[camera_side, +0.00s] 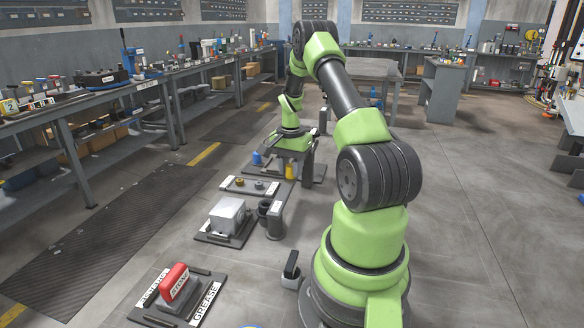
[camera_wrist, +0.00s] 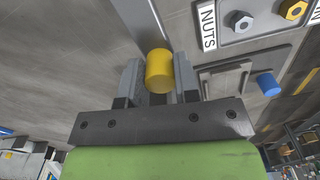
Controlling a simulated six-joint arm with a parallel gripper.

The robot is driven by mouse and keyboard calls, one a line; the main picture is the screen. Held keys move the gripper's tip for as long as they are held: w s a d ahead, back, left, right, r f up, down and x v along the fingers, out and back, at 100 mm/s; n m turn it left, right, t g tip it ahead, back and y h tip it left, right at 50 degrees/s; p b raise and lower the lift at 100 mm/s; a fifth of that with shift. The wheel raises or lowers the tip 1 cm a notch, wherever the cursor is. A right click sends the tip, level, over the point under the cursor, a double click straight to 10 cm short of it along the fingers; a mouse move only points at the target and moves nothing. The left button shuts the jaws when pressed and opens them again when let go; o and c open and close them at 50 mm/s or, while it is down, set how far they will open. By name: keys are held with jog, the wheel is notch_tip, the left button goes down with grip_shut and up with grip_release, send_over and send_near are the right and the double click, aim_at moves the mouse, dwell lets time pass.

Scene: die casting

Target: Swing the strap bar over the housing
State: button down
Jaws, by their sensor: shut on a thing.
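In the wrist view my gripper (camera_wrist: 160,78) is closed around a yellow cylindrical knob (camera_wrist: 159,70). A flat grey bar (camera_wrist: 143,22), which I take for the strap bar, runs from behind the knob to the top edge. A pale grey block (camera_side: 228,214), which looks like the housing, sits on a dark base nearer the side camera. It cannot be made out in the wrist view.
A nut tray (camera_side: 251,187) lies between the block and my gripper; its NUTS label (camera_wrist: 208,27) shows in the wrist view. A blue knob (camera_wrist: 267,85) stands beside the gripper. A dark post (camera_side: 275,221) stands by the block.

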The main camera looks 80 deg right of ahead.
jog(key=shift+w+n, duration=0.4)
jog(key=shift+w, duration=0.2)
jog(key=w+a+n, duration=0.1)
jog(key=w+n, duration=0.1)
jog(key=w+a+n, duration=0.1)
jog(key=w+n, duration=0.1)
jog(key=w, duration=0.1)
jog(key=w+a+n, duration=0.1)
jog(key=w+n, duration=0.1)
jog(key=w, duration=0.1)
jog(key=shift+a+n, duration=0.2)
jog(key=shift+n, duration=0.2)
jog(key=w+a+n, duration=0.1)
jog(key=a+n, duration=0.1)
jog(key=w+a+n, duration=0.2)
jog(key=a+n, duration=0.1)
jog(key=w+a+n, duration=0.2)
jog(key=a, duration=0.1)
jog(key=shift+a+n, duration=0.2)
jog(key=shift+n, duration=0.2)
jog(key=shift+w+a+n, duration=0.1)
jog(key=shift+a+n, duration=1.1)
jog(key=shift+a, duration=0.4)
jog(key=c, duration=0.8)
grip_release()
jog(key=shift+c, duration=0.2)
jog(key=shift+r, duration=0.15)
notch_tip(320, 180, up, 10)
